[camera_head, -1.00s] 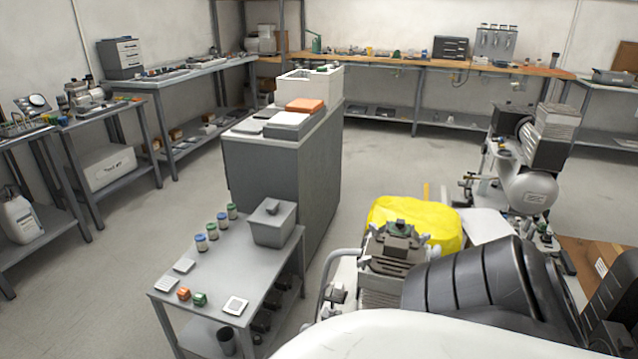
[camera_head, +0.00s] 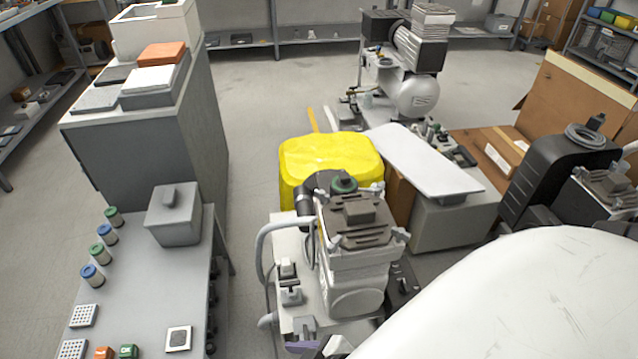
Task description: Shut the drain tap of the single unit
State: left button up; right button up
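A compressor (camera_head: 358,235) with a finned grey head and a green-topped part stands at the centre front, on a pale base with a curved grey handle. Another compressor (camera_head: 415,75) with a horizontal silver tank stands farther back. Part of a third machine (camera_head: 608,190) shows at the right edge. I cannot tell which is the single unit. No drain tap can be made out; the lower parts of the machines are hidden or too small.
A grey side table (camera_head: 145,275) with several small jars and a grey lidded box (camera_head: 174,215) is at the left. A tall grey cabinet (camera_head: 150,140) stands behind it. A yellow cover (camera_head: 330,160) and a cardboard box (camera_head: 580,105) are nearby. Floor at the back centre is open.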

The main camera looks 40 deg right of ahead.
jog(key=w+a+n+g+y+b, duration=0.1)
jog(key=w+a+n+g+b, duration=0.15)
jog(key=w, duration=0.25)
jog(key=n+g+h+b, duration=0.5)
jog(key=n+g+b, duration=0.1)
jog(key=b, duration=0.1)
send_over(306, 334)
jog(key=f, duration=0.1)
jog(key=shift+t, duration=0.25)
notch_tip(306, 334, down, 8)
jog(key=shift+s+f+b, duration=0.1)
jog(key=shift+f+b, duration=0.15)
jog(key=shift+b, duration=1)
jog(key=shift+f, duration=0.55)
pick_arm(q)
notch_tip(306, 334, down, 8)
jog(key=d, duration=0.1)
jog(key=shift+h, duration=0.3)
jog(key=shift+r, duration=0.1)
